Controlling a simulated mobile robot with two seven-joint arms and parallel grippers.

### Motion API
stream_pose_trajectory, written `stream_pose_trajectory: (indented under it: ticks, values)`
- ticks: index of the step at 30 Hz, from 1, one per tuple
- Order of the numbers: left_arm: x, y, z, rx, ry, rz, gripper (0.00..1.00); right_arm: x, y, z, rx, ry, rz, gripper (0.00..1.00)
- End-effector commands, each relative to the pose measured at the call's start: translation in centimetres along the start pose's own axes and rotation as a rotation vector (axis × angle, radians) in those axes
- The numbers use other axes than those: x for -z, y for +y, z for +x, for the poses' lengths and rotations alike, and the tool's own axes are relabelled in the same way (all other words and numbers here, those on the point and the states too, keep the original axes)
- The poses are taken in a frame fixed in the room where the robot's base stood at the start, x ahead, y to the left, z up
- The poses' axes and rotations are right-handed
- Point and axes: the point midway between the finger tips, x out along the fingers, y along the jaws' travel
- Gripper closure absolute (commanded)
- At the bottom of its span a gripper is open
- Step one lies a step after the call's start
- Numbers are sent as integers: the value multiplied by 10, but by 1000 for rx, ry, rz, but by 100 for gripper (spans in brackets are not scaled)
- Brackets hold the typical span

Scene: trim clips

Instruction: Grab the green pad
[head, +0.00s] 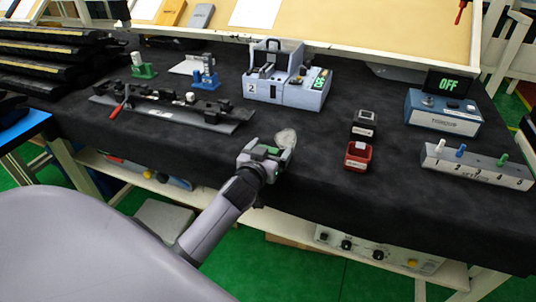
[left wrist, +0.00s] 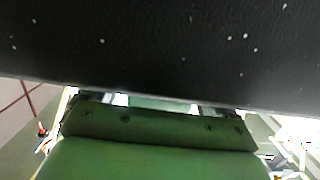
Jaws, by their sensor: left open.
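My left gripper (head: 270,154) is open at the front edge of the black-covered table. A small green patch shows between its jaws in the head view; I cannot tell whether it is the green pad or part of my gripper. In the left wrist view a wide green surface (left wrist: 150,158) with small dark screws fills the bottom, and a narrow green strip (left wrist: 160,103) shows beyond it, below a dark speckled surface. I cannot tell whether either is the pad. My right gripper is not in view.
A dark fixture (head: 175,110) with a red lever lies at the left. A grey station (head: 287,82) stands at the back. A black block (head: 364,122) and a red block (head: 358,155) are to the right, before a blue box (head: 442,112) and peg rack (head: 475,165).

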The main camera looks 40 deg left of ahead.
Motion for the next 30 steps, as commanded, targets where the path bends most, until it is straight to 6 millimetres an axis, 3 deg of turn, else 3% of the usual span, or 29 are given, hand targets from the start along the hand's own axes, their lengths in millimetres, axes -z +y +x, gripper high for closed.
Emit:
stream_pose_trajectory:
  ticks: [8, 12, 13, 23, 30]
  values:
    - [0, 0, 2, 0, 0, 1, 14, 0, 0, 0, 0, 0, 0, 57]
    - [0, 0, 1, 0, 0, 1, 59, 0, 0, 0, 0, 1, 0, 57]
    - [0, 0, 1, 0, 0, 1, 63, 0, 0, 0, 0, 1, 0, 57]
    - [3, 0, 1, 0, 2, 1, 63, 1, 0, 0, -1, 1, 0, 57]
    - [28, 0, -3, 0, 5, 1, 63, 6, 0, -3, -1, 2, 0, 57]
